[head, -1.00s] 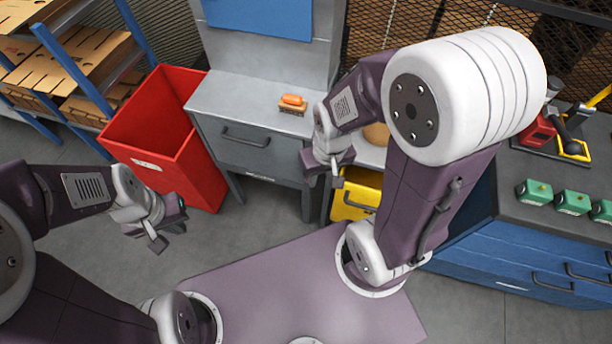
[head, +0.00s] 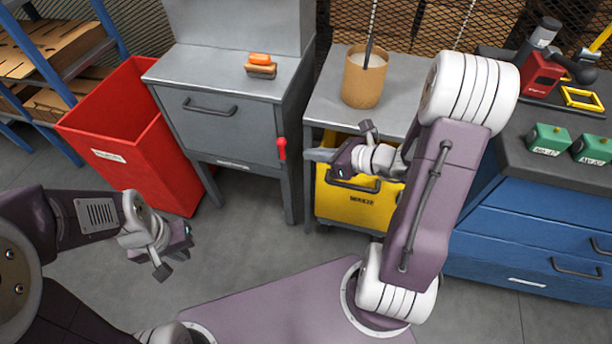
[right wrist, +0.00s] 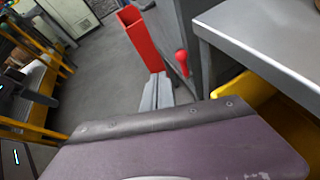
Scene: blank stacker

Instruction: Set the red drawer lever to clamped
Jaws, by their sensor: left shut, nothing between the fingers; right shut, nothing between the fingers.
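The red lever (head: 282,149) is on the right front edge of the grey drawer cabinet (head: 225,127) and looks roughly vertical. It also shows in the right wrist view (right wrist: 182,62), a rounded red end above a short stem. The grey drawer looks closed. My right gripper (head: 316,155) is shut and empty, to the right of the lever and apart from it, pointing left. Its shut fingers show in the right wrist view (right wrist: 157,92), left of and below the lever. My left gripper (head: 174,262) is shut and empty, low over the floor at left.
A red bin (head: 130,140) stands left of the cabinet. An orange-topped brush (head: 260,66) lies on the cabinet top. A table with a tan pot (head: 364,78) and a yellow drawer (head: 358,204) stands right, behind my right arm. A blue cabinet (head: 530,225) is further right.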

